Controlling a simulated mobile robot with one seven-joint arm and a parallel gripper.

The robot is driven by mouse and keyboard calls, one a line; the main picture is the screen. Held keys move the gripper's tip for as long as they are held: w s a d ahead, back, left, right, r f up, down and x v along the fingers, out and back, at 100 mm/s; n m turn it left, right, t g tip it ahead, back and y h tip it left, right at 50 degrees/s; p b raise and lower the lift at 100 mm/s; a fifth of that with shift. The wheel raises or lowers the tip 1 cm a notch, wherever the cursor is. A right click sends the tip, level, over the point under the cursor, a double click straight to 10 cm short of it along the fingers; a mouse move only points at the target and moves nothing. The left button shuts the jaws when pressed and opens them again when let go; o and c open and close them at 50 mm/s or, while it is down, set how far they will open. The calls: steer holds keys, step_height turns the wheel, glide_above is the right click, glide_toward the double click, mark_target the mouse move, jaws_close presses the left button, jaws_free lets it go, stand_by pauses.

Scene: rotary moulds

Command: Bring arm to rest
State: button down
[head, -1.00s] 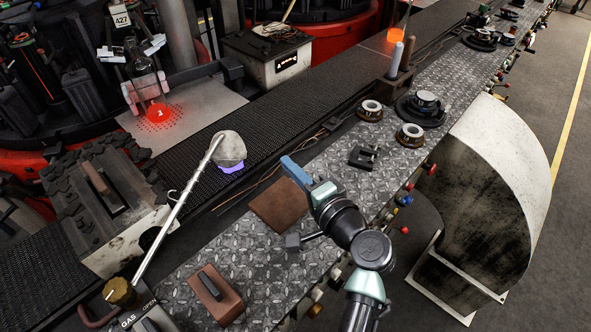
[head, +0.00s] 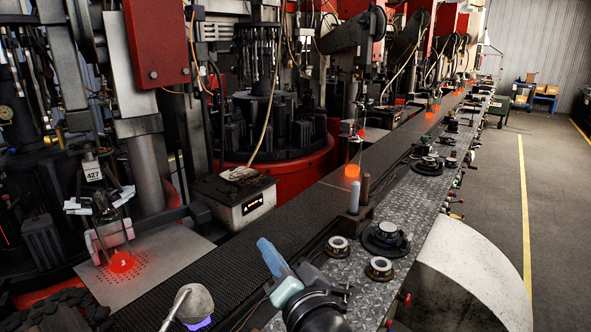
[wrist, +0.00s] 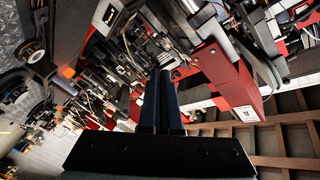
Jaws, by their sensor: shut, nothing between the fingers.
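My gripper (head: 265,245) shows at the bottom middle of the head view, at the end of my arm. Its blue fingers point up and to the left, above the dark conveyor belt (head: 300,225). In the wrist view the two dark fingers (wrist: 162,80) lie side by side, shut, with nothing between them. The wrist view looks toward machinery and the roof structure, and no surface touches the fingertips. The lower part of my arm is cut off by the bottom edge of the head view.
A metal bench (head: 430,222) runs alongside the belt with ring-shaped parts (head: 379,266) on it. A rounded off-white guard (head: 480,275) stands to its right. A glowing red piece (head: 122,262) sits on a perforated plate at left. The floor aisle (head: 505,190) at right is clear.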

steer(key=s+d+r+n+t+h+p, duration=0.1)
steer(key=s+r+n+t, duration=0.15)
steer(key=r, duration=0.75)
steer(key=s+d+r+n+t+h, duration=0.1)
steer(key=s+r+t+h, duration=0.15)
steer(key=r, duration=0.85)
steer(key=s+d+r+t+h, duration=0.2)
steer(key=s+r+t+h, duration=0.2)
steer(key=s+r, duration=1)
steer(key=r+n+t, duration=0.1)
steer(key=t, duration=0.1)
steer(key=shift+d+r+t+p, duration=0.15)
steer(key=shift+t+p, duration=0.15)
steer(key=shift+p, duration=0.1)
